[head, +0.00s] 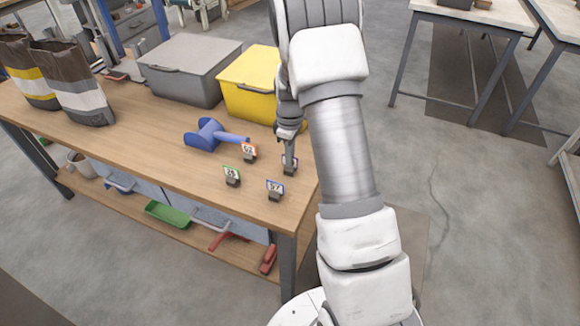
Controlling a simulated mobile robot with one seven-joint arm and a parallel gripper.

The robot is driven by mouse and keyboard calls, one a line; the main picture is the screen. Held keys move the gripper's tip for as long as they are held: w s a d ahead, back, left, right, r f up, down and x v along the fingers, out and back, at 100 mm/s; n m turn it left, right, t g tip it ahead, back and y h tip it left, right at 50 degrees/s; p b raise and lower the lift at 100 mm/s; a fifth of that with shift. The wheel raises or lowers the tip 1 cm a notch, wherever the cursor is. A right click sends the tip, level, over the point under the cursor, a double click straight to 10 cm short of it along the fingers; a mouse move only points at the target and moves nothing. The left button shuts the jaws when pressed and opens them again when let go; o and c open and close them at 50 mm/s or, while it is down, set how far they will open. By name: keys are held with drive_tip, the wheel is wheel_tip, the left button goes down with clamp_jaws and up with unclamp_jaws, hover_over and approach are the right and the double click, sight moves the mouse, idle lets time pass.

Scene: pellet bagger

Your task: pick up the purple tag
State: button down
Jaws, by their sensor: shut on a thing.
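My gripper (289,157) points down over the right end of the wooden bench. It is shut on a small tag in a dark holder, which looks like the purple tag (289,168). The fingers partly hide this tag, and its border colour is hard to make out. The tag is at or just above the bench top; I cannot tell whether it touches. An orange-edged tag (249,151) and a green-edged tag (232,174) stand to its left. A blue-edged tag (275,188) stands in front of it.
A blue scoop (209,135) lies left of the tags. A grey bin (190,70) and a yellow bin (250,92) stand behind. Striped bags (75,90) stand at the far left. The bench top (150,140) is clear at front left.

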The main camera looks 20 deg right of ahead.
drive_tip(key=shift+r, duration=0.1)
idle(0.6)
drive_tip(key=shift+r, duration=0.5)
wheel_tip(320, 180, up, 3)
drive_tip(key=shift+f+p, duration=0.1)
drive_tip(key=shift+p, duration=0.2)
drive_tip(key=w+a+r+p, duration=0.1)
drive_tip(key=w+a+r, duration=0.2)
drive_tip(key=w+r, duration=0.4)
drive_tip(key=w, duration=0.4)
